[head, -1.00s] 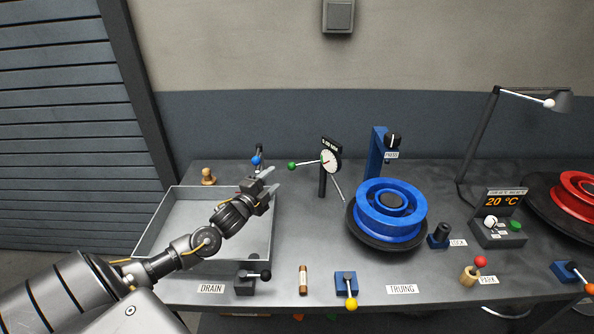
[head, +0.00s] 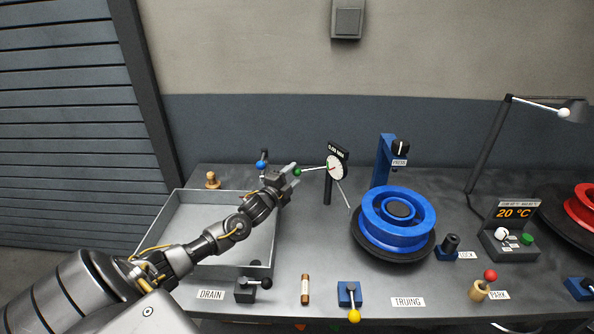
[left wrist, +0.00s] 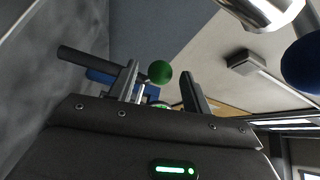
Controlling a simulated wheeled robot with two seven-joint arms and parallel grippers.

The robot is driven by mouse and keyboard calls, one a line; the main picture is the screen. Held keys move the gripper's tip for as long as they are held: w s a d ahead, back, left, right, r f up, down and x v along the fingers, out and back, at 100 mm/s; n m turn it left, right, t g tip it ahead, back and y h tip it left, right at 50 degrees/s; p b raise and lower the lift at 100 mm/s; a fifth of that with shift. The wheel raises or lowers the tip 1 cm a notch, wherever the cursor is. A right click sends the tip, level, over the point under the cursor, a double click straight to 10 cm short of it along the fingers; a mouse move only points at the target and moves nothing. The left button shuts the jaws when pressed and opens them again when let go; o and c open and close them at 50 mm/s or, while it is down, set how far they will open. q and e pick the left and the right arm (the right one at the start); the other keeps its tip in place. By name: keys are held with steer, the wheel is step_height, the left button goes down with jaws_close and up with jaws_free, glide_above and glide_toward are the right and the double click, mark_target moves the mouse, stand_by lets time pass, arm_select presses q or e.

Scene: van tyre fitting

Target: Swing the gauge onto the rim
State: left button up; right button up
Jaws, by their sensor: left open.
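The gauge (head: 337,165) is a round white dial on a dark post behind the blue rim. A thin arm with a green ball knob (head: 297,171) sticks out to its left, and a thin probe hangs down to its right, apart from the rim. The blue rim (head: 420,207) lies on a black disc on the bench. My left gripper (head: 291,174) is open at the green knob. In the left wrist view the green knob (left wrist: 159,72) shows between the two spread fingers, not clamped. My right gripper is not in view.
A grey tray (head: 170,225) lies below my left arm. A blue-knobbed lever (head: 262,165) stands just left of the gripper. A blue press post (head: 384,160) stands behind the rim. Small levers and a brown cylinder (head: 305,290) line the front edge.

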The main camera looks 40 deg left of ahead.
arm_select(q)
steer(key=shift+w, duration=1.4)
steer(key=shift+r, duration=0.1)
steer(key=shift+c, duration=0.3)
jaws_close()
